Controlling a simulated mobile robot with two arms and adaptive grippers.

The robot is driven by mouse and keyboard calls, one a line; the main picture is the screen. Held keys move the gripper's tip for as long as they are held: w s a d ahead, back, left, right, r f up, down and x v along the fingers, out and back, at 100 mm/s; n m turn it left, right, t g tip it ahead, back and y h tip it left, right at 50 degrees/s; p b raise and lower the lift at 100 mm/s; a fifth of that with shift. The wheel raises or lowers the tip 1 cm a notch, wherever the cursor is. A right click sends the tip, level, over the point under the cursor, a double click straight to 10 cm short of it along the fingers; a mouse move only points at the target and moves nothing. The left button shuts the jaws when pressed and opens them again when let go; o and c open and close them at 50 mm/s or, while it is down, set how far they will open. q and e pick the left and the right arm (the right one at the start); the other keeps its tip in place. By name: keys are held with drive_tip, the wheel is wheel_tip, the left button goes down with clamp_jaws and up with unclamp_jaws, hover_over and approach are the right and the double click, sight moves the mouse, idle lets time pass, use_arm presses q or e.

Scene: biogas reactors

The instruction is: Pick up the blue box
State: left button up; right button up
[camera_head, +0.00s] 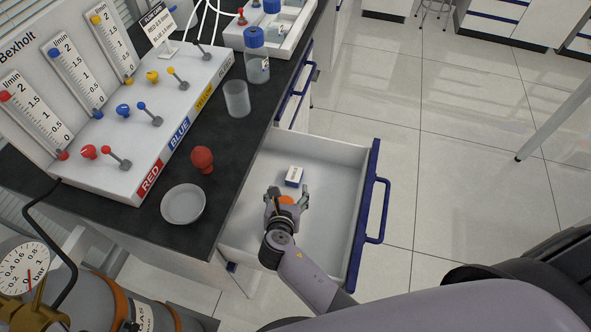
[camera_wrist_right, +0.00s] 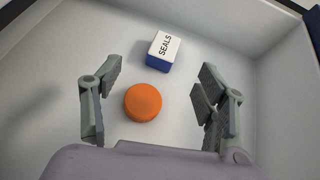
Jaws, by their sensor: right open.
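The blue box (camera_head: 293,176) lies in the open drawer (camera_head: 340,150). It has a white top and blue sides; in the right wrist view the box (camera_wrist_right: 163,52) has the word SEALS on its top. My right gripper (camera_head: 287,191) is over the drawer, open and empty, with its fingers apart. In the right wrist view the gripper (camera_wrist_right: 155,95) has an orange round thing (camera_wrist_right: 142,102) showing between its fingers, and the box is beyond the fingertips, apart from them. My left gripper is not in view.
The drawer walls and its blue front with a handle (camera_head: 380,205) surround the box. On the black bench above stand a white dish (camera_head: 183,204), a red bulb (camera_head: 203,160), a clear beaker (camera_head: 237,98) and a blue-capped bottle (camera_head: 257,65).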

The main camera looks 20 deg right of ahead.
sight(294, 175)
drive_tip(key=x, duration=0.5)
drive_tip(key=shift+w+d+f, duration=0.1)
drive_tip(key=shift+w+f, duration=0.05)
drive_tip(key=shift+w, duration=0.1)
drive_tip(key=x, duration=0.1)
drive_tip(key=b+x, duration=0.1)
drive_tip(key=x, duration=0.2)
drive_tip(key=shift+w+d+f, duration=0.1)
drive_tip(key=shift+d+f, duration=0.25)
drive_tip(key=shift+d, duration=0.15)
drive_tip(key=shift+w+d+f, duration=0.15)
drive_tip(key=shift+w+f, duration=0.05)
drive_tip(key=shift+w, duration=0.15)
drive_tip(key=shift+r, duration=0.1)
drive_tip(key=shift+c, duration=1.3)
drive_tip(key=shift+s, duration=0.1)
drive_tip(key=c, duration=1.1)
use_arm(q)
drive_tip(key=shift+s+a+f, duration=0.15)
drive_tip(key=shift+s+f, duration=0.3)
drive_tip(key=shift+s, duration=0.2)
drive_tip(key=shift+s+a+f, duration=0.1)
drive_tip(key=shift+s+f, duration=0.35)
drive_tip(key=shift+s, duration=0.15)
use_arm(e)
drive_tip(key=shift+c, duration=0.2)
